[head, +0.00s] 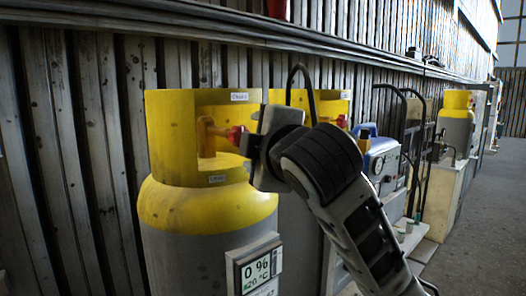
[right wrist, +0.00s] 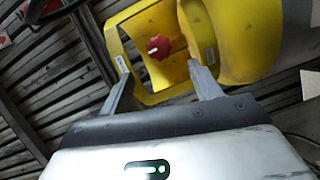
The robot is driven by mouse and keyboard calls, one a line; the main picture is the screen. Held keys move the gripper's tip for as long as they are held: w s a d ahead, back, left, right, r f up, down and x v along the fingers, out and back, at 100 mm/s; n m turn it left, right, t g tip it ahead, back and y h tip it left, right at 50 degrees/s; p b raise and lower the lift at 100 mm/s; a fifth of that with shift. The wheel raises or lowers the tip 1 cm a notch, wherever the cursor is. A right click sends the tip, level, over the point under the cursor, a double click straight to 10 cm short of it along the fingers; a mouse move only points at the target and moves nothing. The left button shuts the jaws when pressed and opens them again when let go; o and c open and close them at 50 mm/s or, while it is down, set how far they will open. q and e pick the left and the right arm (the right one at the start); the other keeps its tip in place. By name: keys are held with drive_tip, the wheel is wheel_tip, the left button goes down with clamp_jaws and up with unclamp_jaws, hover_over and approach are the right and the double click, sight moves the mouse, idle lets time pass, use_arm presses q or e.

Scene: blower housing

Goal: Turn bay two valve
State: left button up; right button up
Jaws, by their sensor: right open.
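A grey gas cylinder with a yellow top (head: 208,207) stands at centre left in the head view. Its yellow collar (head: 172,130) surrounds a valve with a red knob (head: 237,135). The small collar labels are too blurred to read as a bay number. My right gripper (head: 250,140) is at the collar's opening, close to the knob, with its fingers partly hidden. In the right wrist view my right gripper (right wrist: 156,68) is open and empty. The red knob (right wrist: 159,46) shows between and apparently just beyond the fingertips, inside the collar (right wrist: 120,45). My left gripper is not in view.
A display (head: 258,268) reading 0 % is on the cylinder's front. Another yellow collar (head: 335,103) is behind my right arm. A blue and white machine (head: 382,160), a hand truck (head: 413,150) and another cylinder (head: 457,125) stand farther along the ribbed wall. The floor at right is clear.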

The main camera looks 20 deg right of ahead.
drive_tip(key=shift+s+r, duration=0.1)
drive_tip(key=shift+s, duration=1.45)
drive_tip(key=s+f+m+g+y, duration=0.1)
drive_tip(key=s+f+m+g, duration=0.25)
drive_tip(key=f, duration=1.15)
drive_tip(key=s+f+m+g, duration=0.2)
drive_tip(key=f+m+g, duration=0.15)
drive_tip(key=f, duration=1.05)
drive_tip(key=s+d+f+m+g, duration=0.2)
drive_tip(key=s+f+m+g, duration=0.4)
drive_tip(key=s+f, duration=1.2)
drive_tip(key=w+a+f+t+y, duration=0.2)
drive_tip(key=w+a+f+t, duration=0.3)
drive_tip(key=f+t, duration=0.1)
drive_tip(key=shift+f, duration=0.8)
